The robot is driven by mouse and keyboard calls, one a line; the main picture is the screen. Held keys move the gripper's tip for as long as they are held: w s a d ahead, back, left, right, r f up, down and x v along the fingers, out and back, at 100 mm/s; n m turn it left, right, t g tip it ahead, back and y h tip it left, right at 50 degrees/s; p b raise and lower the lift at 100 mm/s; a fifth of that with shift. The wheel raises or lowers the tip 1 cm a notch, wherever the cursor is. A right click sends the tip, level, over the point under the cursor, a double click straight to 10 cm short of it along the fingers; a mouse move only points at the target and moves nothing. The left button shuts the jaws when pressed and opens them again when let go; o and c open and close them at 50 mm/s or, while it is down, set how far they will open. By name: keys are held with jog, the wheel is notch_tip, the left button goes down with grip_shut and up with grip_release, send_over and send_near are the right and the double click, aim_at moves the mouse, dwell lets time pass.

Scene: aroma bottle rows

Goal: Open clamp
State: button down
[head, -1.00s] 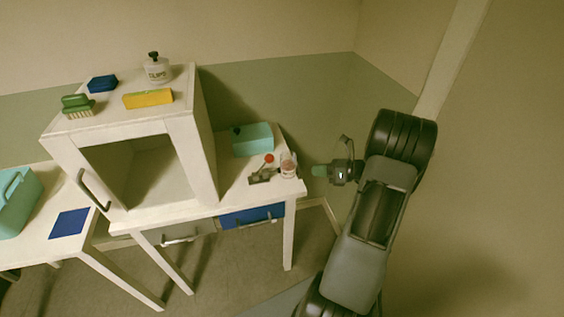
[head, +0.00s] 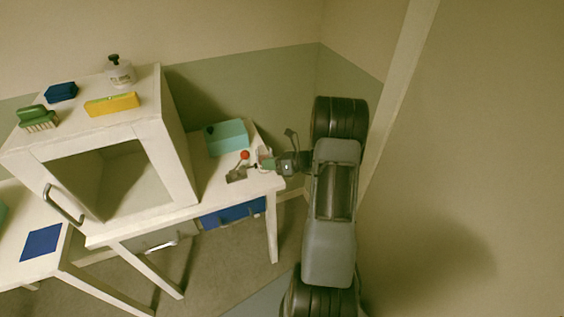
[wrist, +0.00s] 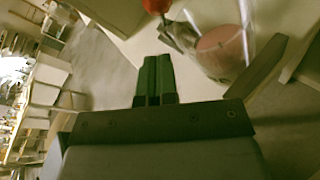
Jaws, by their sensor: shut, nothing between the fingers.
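The clamp (head: 236,175) is a small grey metal piece with a red ball knob (head: 245,155), standing near the right end of the white table. In the wrist view the red knob (wrist: 157,5) and a grey metal part (wrist: 177,36) show at the top edge; the rest is cut off. My gripper (head: 267,165) is at the table's right end, just right of the clamp. In the wrist view its green fingers (wrist: 155,72) are pressed together and empty, pointing toward the clamp. I cannot tell whether they touch it.
A clear glass vessel with pinkish contents (wrist: 222,45) stands right beside the clamp. A white cabinet (head: 178,150) with an open front stands to the left. A blue drawer (head: 233,213) is below the tabletop.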

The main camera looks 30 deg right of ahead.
aim_at(241, 161)
jog(key=shift+w+a+r+p, duration=0.15)
jog(key=shift+w+a+r, duration=0.15)
jog(key=shift+w, duration=0.3)
jog(key=shift+w+a+r+p, duration=0.25)
jog(key=shift+w+a, duration=0.2)
jog(key=shift+w, duration=0.2)
jog(key=shift+w+a+r+p, duration=0.1)
jog(key=shift+w+a+r, duration=0.2)
jog(key=shift+w, duration=0.3)
